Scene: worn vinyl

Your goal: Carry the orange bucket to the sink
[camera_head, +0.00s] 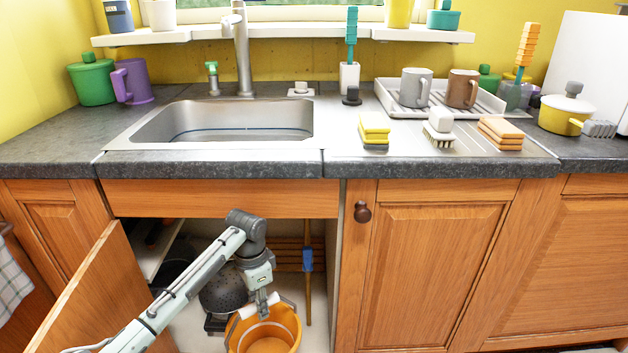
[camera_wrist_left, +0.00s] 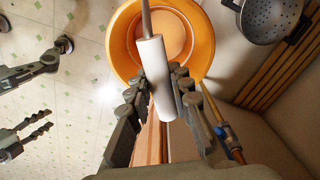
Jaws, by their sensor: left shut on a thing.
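The orange bucket (camera_head: 262,335) is at the open cupboard under the sink, low in the head view. It also shows in the left wrist view (camera_wrist_left: 205,45). My left gripper (camera_head: 262,308) is shut on the white grip (camera_wrist_left: 155,75) of its handle, which is raised above the rim. I cannot tell whether the bucket touches the cupboard floor. The steel sink (camera_head: 220,112) is set in the counter above and looks empty. My right gripper (camera_wrist_left: 57,84) is open and empty at the left of the left wrist view; the head view does not show it.
The cupboard door (camera_head: 100,300) stands open on the left. A dark colander (camera_head: 222,292) and a wooden-handled tool (camera_head: 307,285) are inside the cupboard. The counter edge (camera_head: 215,163) overhangs the opening. A tap (camera_head: 242,55) stands behind the sink; sponges (camera_head: 374,127) lie to its right.

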